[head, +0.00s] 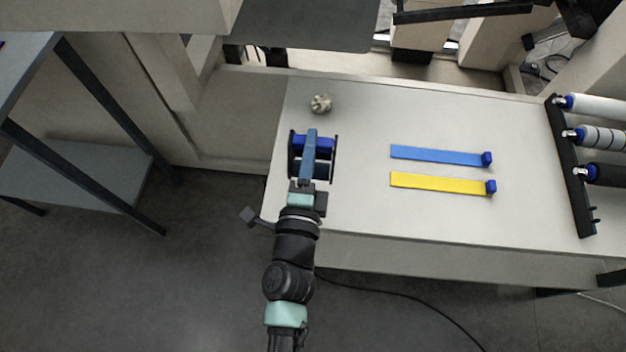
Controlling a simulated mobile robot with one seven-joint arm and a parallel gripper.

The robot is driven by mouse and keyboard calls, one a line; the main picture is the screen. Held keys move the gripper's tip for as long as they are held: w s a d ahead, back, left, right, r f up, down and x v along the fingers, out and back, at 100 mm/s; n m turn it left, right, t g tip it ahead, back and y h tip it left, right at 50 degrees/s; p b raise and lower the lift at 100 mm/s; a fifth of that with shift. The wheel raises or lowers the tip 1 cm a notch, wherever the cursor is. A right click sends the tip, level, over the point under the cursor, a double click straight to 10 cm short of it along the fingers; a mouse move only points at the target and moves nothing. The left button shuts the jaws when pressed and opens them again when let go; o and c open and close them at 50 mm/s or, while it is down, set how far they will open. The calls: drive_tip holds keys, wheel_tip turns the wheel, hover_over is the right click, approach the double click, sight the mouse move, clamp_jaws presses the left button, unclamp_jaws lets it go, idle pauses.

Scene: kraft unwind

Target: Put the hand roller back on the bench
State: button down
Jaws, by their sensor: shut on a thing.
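My gripper (306,186) is over the left end of the pale bench (350,215), seen from above in the head view. It is shut on the hand roller (311,145), whose steel-blue bar runs away from the jaws. Darker blue parts and black side pieces show on both sides of the bar. I cannot tell which of these belong to the roller, or whether it touches the bench top. The jaws partly hide the near end of the bar.
A crumpled ball (321,103) lies just beyond the roller. A blue strip (435,154) and a yellow strip (435,184), each with a blue end block, lie to the right. A black rack (570,165) with several rollers stands at the bench's right end. Bare bench lies between.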

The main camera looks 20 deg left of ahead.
drive_tip(key=shift+w+a+f, duration=0.1)
drive_tip(key=shift+a+f, duration=0.05)
drive_tip(key=f+b, duration=0.3)
drive_tip(key=f, duration=0.1)
drive_tip(key=shift+a, duration=0.25)
drive_tip(key=shift+d+f+b, duration=0.1)
drive_tip(key=shift+f+b, duration=1.1)
drive_tip(key=shift+f, duration=1.45)
